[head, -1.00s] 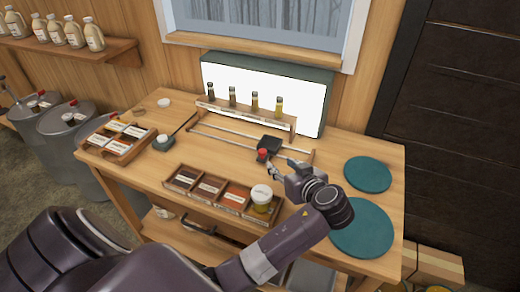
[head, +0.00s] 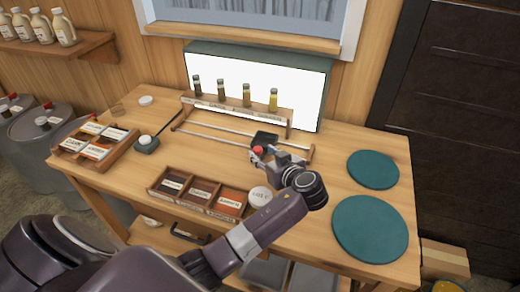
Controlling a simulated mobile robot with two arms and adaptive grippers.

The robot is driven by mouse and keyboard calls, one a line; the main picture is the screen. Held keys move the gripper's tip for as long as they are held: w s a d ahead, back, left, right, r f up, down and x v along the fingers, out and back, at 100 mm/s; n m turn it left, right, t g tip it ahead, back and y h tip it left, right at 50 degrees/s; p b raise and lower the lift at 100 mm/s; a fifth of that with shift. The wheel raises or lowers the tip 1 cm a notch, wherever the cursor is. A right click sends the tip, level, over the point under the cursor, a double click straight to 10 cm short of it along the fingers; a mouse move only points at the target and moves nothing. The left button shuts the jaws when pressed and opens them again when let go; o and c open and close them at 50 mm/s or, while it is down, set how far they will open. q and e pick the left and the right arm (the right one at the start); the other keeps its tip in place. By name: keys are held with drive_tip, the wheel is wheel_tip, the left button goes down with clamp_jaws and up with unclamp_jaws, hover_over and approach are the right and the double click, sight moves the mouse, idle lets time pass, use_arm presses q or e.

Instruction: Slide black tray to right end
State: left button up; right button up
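The small black tray (head: 264,138) sits on the two metal rails (head: 215,137) in front of the light panel, right of the rails' middle. A gap of bare rail lies between it and the wooden right end piece (head: 309,153). A red knob (head: 257,151) is at the tray's near side. My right gripper is not in view.
Several sample bottles (head: 246,95) stand on a rack behind the rails. A compartment box (head: 202,192) and a white-lidded jar (head: 260,197) are near my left forearm. Two green discs (head: 370,228) lie at the right.

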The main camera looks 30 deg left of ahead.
use_arm(q)
drive_tip(key=shift+x, duration=1.5)
drive_tip(key=shift+d, duration=0.1)
clamp_jaws()
